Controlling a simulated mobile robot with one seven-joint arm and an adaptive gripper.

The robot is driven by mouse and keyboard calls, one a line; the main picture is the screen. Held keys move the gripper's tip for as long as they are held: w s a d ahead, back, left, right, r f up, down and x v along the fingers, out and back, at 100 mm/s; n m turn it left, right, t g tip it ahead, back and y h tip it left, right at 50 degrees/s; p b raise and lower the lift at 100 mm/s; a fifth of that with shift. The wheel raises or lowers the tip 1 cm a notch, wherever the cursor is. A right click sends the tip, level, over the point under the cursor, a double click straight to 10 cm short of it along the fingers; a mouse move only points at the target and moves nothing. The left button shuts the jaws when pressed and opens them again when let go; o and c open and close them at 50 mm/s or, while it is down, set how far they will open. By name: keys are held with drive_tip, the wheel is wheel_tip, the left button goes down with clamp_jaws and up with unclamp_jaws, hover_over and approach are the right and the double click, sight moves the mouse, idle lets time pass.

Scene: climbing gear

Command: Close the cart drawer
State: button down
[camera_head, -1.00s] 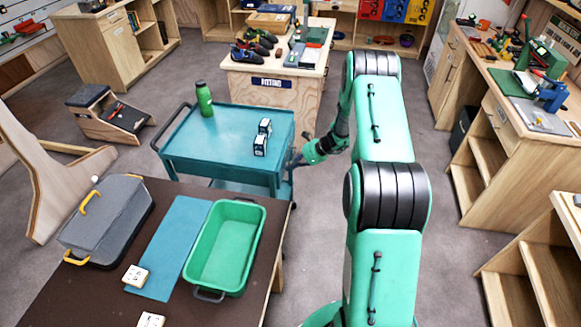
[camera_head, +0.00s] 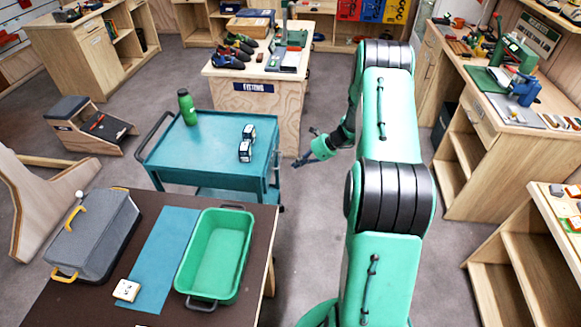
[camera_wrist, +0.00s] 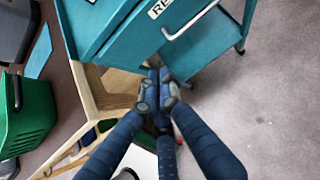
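The teal cart (camera_head: 215,150) stands left of my arm in the head view. A green bottle (camera_head: 187,107) and two small dark-and-white boxes (camera_head: 246,146) stand on its top. In the wrist view, the teal drawer front (camera_wrist: 140,32) has a white label (camera_wrist: 160,8) and a pale bar handle (camera_wrist: 190,24). How far the drawer is out cannot be told. My gripper (camera_head: 302,161) is just right of the cart, apart from it in the head view. In the wrist view, its blue fingers (camera_wrist: 158,80) meet with nothing visible between them, below the handle.
A brown table (camera_head: 165,210) in front holds a grey toolbox (camera_head: 95,235), a green bin (camera_head: 215,255) and a blue mat (camera_head: 160,260). A wooden bench (camera_head: 255,95) stands behind the cart. Workbenches line the right. Grey floor lies open right of the cart.

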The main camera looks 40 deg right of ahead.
drive_tip(key=shift+v, duration=0.8)
drive_tip(key=shift+r, duration=0.1)
drive_tip(key=s+a+r+n+g+h, duration=0.1)
drive_tip(key=s+a+r+n+g, duration=0.15)
drive_tip(key=a+r+n, duration=0.75)
drive_tip(key=s+a+r+n+g+h, duration=0.1)
drive_tip(key=s+a+r+n, duration=0.25)
drive_tip(key=a+r, duration=1.35)
drive_tip(key=s+a+r+n+t+h, duration=0.1)
drive_tip(key=s+a+r+n, duration=0.3)
drive_tip(key=s, duration=0.6)
drive_tip(key=s+a+r+n+h, duration=0.2)
drive_tip(key=s+a+r+n, duration=0.2)
drive_tip(key=s+r, duration=0.3)
drive_tip(key=s+a+r+n+t+h, duration=0.1)
drive_tip(key=s+a+r+n, duration=0.3)
drive_tip(key=s, duration=0.8)
drive_tip(key=shift+s+r+n+t, duration=0.35)
drive_tip(key=shift+r+n, duration=0.4)
drive_tip(key=shift+r, duration=0.2)
